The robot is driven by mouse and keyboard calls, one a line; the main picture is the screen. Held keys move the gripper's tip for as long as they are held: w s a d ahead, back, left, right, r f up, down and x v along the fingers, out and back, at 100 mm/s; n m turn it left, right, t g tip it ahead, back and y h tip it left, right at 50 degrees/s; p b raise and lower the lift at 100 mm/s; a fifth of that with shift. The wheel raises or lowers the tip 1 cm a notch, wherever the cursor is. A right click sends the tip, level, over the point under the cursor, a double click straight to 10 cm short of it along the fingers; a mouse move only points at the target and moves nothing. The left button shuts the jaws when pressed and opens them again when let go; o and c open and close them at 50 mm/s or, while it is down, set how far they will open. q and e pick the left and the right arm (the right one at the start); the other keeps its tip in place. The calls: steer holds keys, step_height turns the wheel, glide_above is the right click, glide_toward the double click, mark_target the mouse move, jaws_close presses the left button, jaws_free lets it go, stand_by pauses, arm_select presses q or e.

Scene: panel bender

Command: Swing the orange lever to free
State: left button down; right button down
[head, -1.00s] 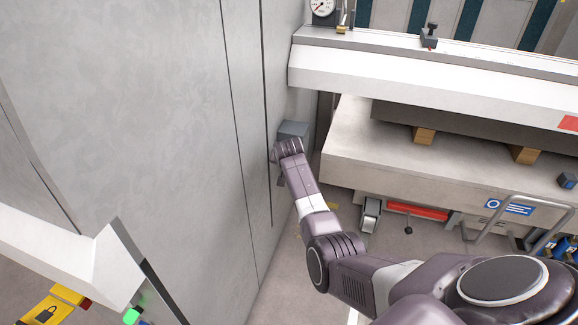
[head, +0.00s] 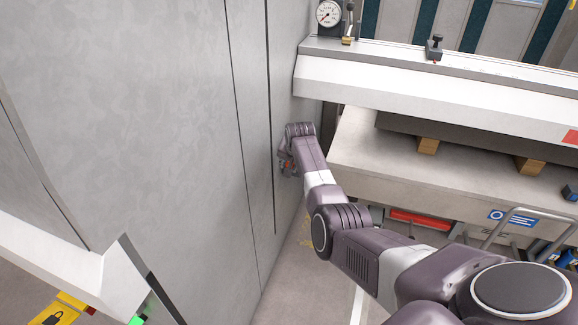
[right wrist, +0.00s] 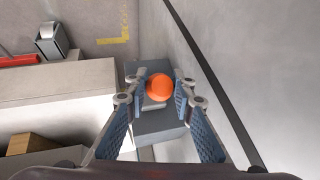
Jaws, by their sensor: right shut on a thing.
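The orange lever's round end (right wrist: 160,87) shows in the right wrist view. It stands out from a grey box (right wrist: 150,71) on the machine's side. My right gripper (right wrist: 161,88) has one finger on each side of the orange end and is shut on it. In the head view my right gripper (head: 286,162) is small and dark against the grey side panel, below my wrist. My wrist hides most of the lever and box there. My left gripper is in neither view.
A tall grey panel (head: 170,120) stands close on the left of my right arm. The white beam (head: 430,85) and the pale bed (head: 400,165) with wooden blocks (head: 428,145) lie to its right. A pressure gauge (head: 328,14) sits above.

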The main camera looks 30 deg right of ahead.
steer(key=shift+w+d+r, duration=0.2)
steer(key=shift+d+r, duration=0.2)
steer(key=shift+r, duration=0.05)
steer(key=c, duration=2)
jaws_free()
steer(key=shift+o, duration=1.3)
steer(key=shift+f, duration=0.15)
steer(key=shift+o, duration=0.6)
steer(key=shift+a+f, duration=0.1)
steer(key=shift+f, duration=0.05)
steer(key=shift+a, duration=0.15)
steer(key=v, duration=1.1)
steer(key=shift+s+r, duration=0.2)
steer(key=shift+r, duration=0.15)
